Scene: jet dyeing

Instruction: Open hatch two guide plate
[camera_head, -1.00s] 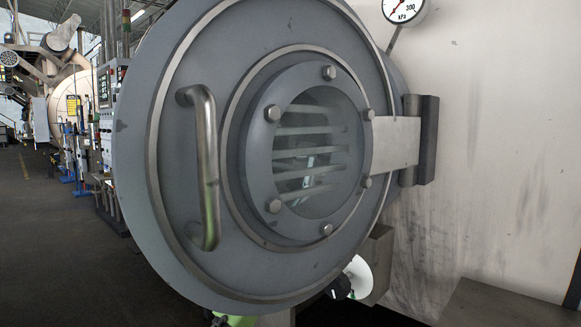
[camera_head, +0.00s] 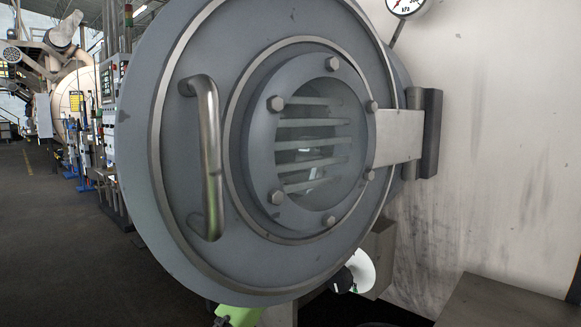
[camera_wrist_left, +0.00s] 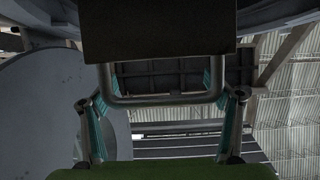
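The round grey hatch door (camera_head: 178,250) fills the middle of the head view. It has a vertical bar handle (camera_head: 211,150) on its left and a bolted round window (camera_head: 312,150) with slats behind it. A flat hinge arm (camera_head: 398,138) joins it at the right. I cannot tell which part is the guide plate. A green part of my left gripper (camera_head: 238,316) shows below the door; its fingers are hidden there. In the left wrist view my left gripper (camera_wrist_left: 163,100) has its fingers wide apart, with a metal U-shaped bar (camera_wrist_left: 160,99) between or beyond them. My right gripper is not in view.
A pressure gauge (camera_head: 405,4) is on the pale wall (camera_head: 510,130) to the right. A white disc (camera_head: 361,270) shows under the door. A grey ledge (camera_head: 500,303) stands at lower right. The floor (camera_head: 50,250) at left is clear, with machines beyond.

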